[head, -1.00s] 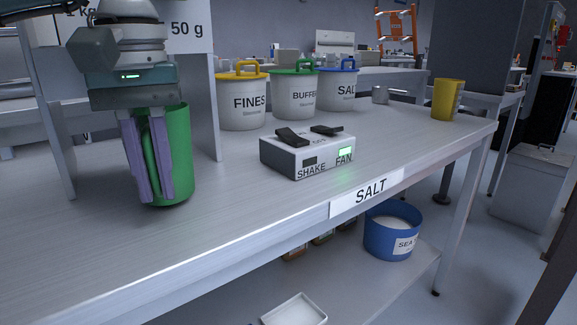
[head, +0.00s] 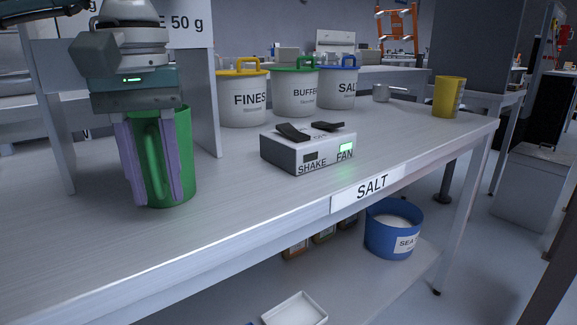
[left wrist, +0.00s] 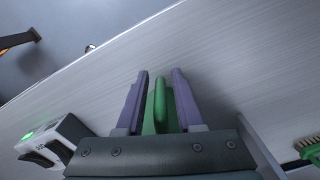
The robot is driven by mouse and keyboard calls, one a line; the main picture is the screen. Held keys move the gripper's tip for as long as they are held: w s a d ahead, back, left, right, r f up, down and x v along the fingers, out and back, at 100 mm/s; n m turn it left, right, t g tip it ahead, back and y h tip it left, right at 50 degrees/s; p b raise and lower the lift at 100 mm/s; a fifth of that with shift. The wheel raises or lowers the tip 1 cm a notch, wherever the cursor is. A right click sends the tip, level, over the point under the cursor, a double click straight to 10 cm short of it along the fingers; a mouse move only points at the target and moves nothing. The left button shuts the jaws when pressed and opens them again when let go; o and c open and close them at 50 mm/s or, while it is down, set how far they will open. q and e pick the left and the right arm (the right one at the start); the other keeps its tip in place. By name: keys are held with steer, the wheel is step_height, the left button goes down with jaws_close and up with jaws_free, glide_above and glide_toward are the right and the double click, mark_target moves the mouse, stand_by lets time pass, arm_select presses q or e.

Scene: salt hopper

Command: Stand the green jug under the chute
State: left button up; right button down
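The green jug (head: 181,150) stands upright on the table at the left of the head view, in front of the grey hopper stand. Its handle (head: 152,150) faces me. My left gripper (head: 150,200) points down at the jug, with one purple finger on each side of the handle. The wrist view shows the handle (left wrist: 160,104) between the fingers (left wrist: 158,90) with gaps on both sides, so the gripper is open. The chute cannot be made out; my gripper and wrist cover that area. My right gripper is not in view.
The stand's side panel (head: 203,95) rises close behind the jug at right. A control box (head: 308,150) with SHAKE and FAN labels sits right of it. Lidded tubs (head: 243,98) and a yellow cup (head: 449,97) stand behind. The table front (head: 180,250) is clear.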

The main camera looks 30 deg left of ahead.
arm_select(q)
steer(key=shift+o, duration=1)
